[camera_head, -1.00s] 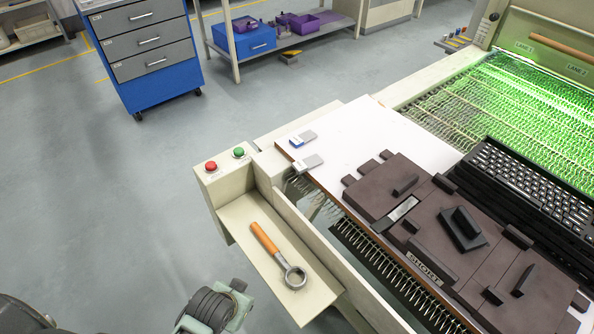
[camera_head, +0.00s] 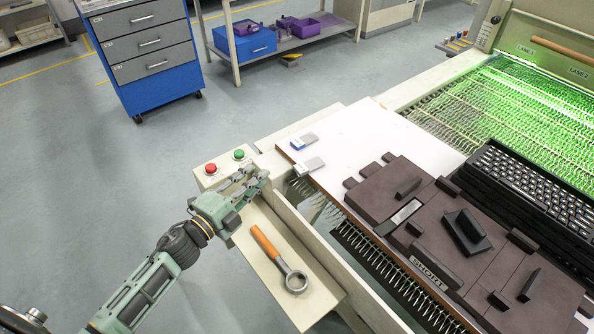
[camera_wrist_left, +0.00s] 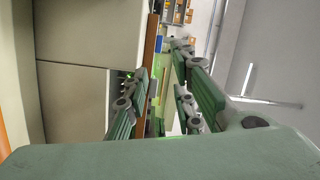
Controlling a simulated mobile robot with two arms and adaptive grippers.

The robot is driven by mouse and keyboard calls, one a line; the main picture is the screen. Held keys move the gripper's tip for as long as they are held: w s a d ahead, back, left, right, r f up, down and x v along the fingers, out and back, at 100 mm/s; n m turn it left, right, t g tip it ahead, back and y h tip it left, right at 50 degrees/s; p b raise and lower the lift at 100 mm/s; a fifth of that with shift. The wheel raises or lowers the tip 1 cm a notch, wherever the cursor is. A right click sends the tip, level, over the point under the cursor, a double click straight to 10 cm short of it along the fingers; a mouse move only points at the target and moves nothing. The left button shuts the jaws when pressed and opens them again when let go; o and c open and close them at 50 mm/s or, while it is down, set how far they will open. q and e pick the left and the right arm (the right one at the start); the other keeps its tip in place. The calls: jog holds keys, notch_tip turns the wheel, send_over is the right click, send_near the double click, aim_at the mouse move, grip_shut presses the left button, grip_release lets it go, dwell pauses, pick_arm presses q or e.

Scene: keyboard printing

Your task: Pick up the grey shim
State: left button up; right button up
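The grey shim (camera_head: 308,165) is a small flat light-grey piece at the near left edge of the white board (camera_head: 345,140) in the head view. A similar piece with a blue part (camera_head: 303,141) lies just behind it. My left gripper (camera_head: 258,178) is left of the grey shim and apart from it, near the machine's corner below the buttons. In the left wrist view its fingers (camera_wrist_left: 163,85) stand apart with nothing clearly held between them. I cannot make out the grey shim in that view. My right gripper is not in view.
A red button (camera_head: 211,169) and a green button (camera_head: 239,154) sit on the corner post. A ring tool with an orange handle (camera_head: 265,242) lies on the side tray (camera_head: 305,312). Dark brown blocks (camera_head: 385,192) and a black keyboard (camera_head: 530,185) are to the right.

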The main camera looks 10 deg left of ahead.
aim_at(296, 171)
pick_arm(q)
jog(key=w+d+m+g+h, duration=0.1)
jog(key=d+m, duration=0.1)
jog(key=w+d+m+g+h, duration=0.1)
jog(key=w+d+m+h, duration=0.1)
jog(key=d, duration=0.1)
jog(key=w+d+m+g+h, duration=0.1)
jog(key=d+m+h, duration=0.1)
jog(key=d+m, duration=0.1)
jog(key=shift+w+f+b, duration=0.1)
jog(key=shift+w+b, duration=0.2)
jog(key=shift+b, duration=0.1)
jog(key=shift+w+d, duration=0.4)
jog(key=shift+w, duration=0.05)
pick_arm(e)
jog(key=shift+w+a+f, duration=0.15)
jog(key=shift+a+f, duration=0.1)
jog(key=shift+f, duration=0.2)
pick_arm(q)
jog(key=shift+c, duration=0.2)
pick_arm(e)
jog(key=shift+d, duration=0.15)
pick_arm(q)
grip_shut()
